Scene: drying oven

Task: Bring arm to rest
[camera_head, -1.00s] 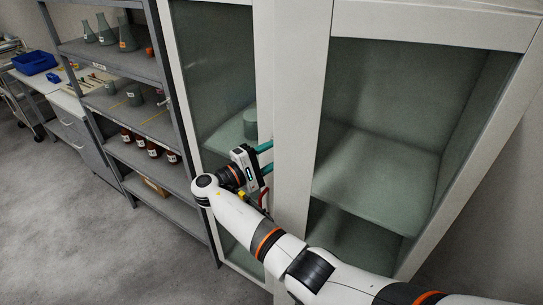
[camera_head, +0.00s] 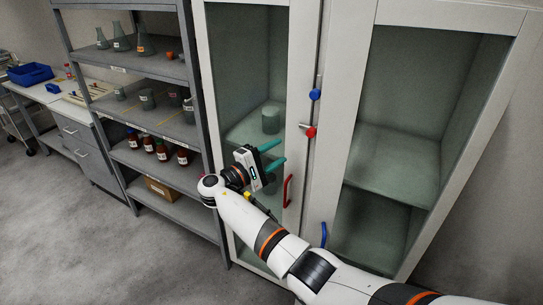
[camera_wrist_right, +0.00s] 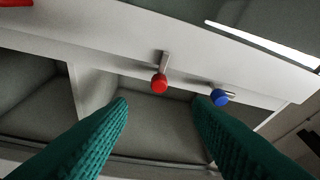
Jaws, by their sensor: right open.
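My right arm reaches in from the lower right of the head view. My right gripper (camera_head: 278,154) is at its end, in front of the left glass door of a tall white cabinet (camera_head: 340,110). Its two green fingers point right and stand apart, with nothing between them. In the wrist view the open fingers (camera_wrist_right: 160,108) frame the cabinet front, with a red knob (camera_wrist_right: 159,84) and a blue knob (camera_wrist_right: 219,97) beyond them. I cannot tell whether the fingers touch the cabinet. My left gripper is out of view.
The cabinet has a red handle (camera_head: 287,191) near the gripper and a blue handle (camera_head: 323,234). A beaker (camera_head: 271,118) stands inside. A grey rack (camera_head: 190,215) with glassware and bottles is left of the cabinet. Open floor (camera_head: 80,240) lies at lower left.

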